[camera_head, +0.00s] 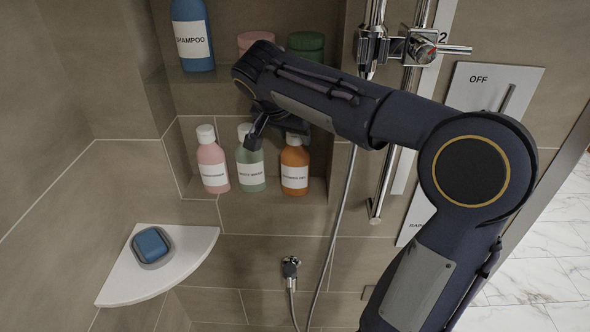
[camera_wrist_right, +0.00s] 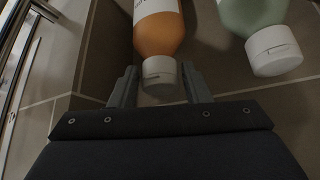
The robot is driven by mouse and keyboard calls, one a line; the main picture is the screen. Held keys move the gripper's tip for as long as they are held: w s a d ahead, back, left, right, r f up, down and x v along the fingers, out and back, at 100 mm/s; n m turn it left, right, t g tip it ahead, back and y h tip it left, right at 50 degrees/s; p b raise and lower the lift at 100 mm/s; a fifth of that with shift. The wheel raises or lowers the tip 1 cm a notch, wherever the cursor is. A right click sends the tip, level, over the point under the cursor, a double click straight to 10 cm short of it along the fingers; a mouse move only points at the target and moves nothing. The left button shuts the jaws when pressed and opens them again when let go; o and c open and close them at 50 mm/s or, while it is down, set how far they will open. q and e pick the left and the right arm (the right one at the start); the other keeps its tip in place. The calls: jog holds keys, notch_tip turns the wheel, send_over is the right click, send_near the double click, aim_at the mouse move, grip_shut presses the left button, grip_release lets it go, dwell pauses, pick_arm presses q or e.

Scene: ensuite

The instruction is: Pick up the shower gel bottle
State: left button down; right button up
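The shower gel bottle (camera_head: 295,171) is orange with a white label and stands upright in the lower wall niche, rightmost of three bottles. My right gripper (camera_head: 277,136) is at the niche, close to the bottle's top, and its arm hides the cap in the head view. In the right wrist view the orange bottle (camera_wrist_right: 160,35) appears upside down. Its white cap (camera_wrist_right: 160,72) lies between the two spread fingers of the right gripper (camera_wrist_right: 160,88), with a narrow gap on each side. My left gripper is not in view.
A green bottle (camera_head: 250,170) stands just left of the orange one, and a pink bottle (camera_head: 212,165) further left. A blue shampoo bottle (camera_head: 191,40) is on the upper shelf. Shower hose (camera_head: 343,205) and rail hang to the right. A corner shelf (camera_head: 190,243) holds blue soap (camera_head: 151,244).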

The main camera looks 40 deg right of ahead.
grip_shut()
dwell(0.4)
